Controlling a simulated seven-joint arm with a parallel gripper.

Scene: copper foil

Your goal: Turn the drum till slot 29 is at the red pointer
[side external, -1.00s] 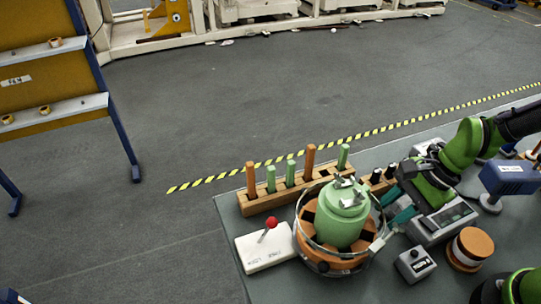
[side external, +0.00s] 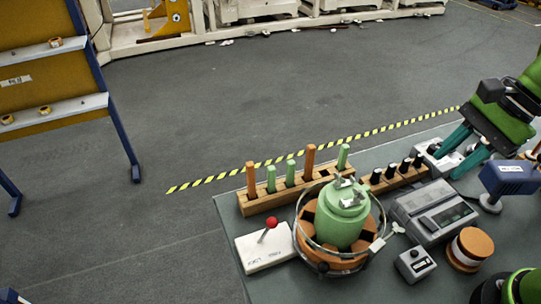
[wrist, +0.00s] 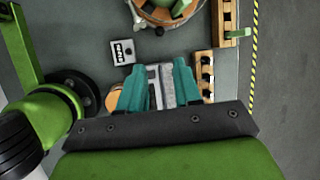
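The drum (side external: 312,248) is an orange round body with a clear rim around a green central cylinder (side external: 341,225). It stands near the front of the bench; part of it shows at the top of the wrist view (wrist: 160,12). Slot numbers are too small to read, and I cannot make out the red pointer. A white box (side external: 256,253) left of the drum carries a red-knobbed lever (side external: 271,223). My gripper (side external: 448,165) is open and empty, raised to the right of the drum and apart from it. Its teal fingers stand apart in the wrist view (wrist: 159,72).
A wooden rack (side external: 262,204) with orange and green sticks stands behind the drum. A rack with dark pegs (side external: 398,180), a grey device (side external: 434,212), a small display box (side external: 415,265) and an orange-topped cylinder (side external: 470,249) stand to the right.

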